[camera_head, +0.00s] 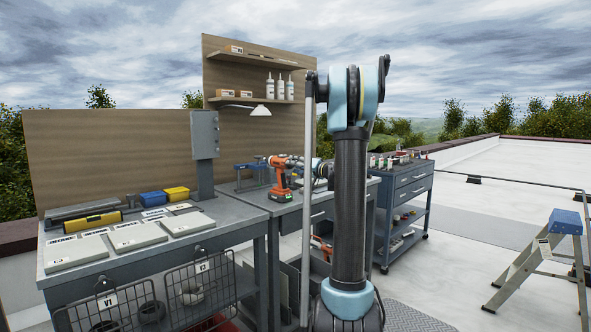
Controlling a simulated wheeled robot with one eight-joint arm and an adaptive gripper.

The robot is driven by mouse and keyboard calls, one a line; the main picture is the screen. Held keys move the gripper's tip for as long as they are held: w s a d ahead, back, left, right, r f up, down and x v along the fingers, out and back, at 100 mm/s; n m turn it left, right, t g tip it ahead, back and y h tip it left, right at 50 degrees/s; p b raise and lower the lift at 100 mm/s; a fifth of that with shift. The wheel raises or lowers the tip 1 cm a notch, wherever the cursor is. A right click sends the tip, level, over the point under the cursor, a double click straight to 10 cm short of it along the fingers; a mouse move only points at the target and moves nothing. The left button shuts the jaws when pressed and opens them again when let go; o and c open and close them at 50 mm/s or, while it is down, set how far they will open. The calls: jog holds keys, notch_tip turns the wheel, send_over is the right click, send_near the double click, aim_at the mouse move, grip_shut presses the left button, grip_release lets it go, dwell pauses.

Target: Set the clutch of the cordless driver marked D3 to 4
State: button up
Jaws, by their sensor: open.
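An orange and black cordless driver (281,177) stands upright on the grey bench in the middle, with its battery at the bottom. Its marking and clutch numbers are too small to read, so I cannot tell whether it is D3. My gripper (304,165) is at the right end of the driver's head, partly hidden behind my arm. It is open; I cannot tell whether it touches the driver.
A second orange tool (321,247) sits below the bench top. A blue stand (251,174) is behind the driver. Grey plates (137,236) and bins cover the left bench (221,211). A drawer cart (411,184) and stepladder (540,258) stand at right.

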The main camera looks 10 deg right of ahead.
grip_shut()
jog(key=shift+m, duration=0.3)
jog(key=m, duration=2.3)
jog(key=shift+f, duration=0.2)
jog(key=shift+s, duration=0.1)
dwell(0.6)
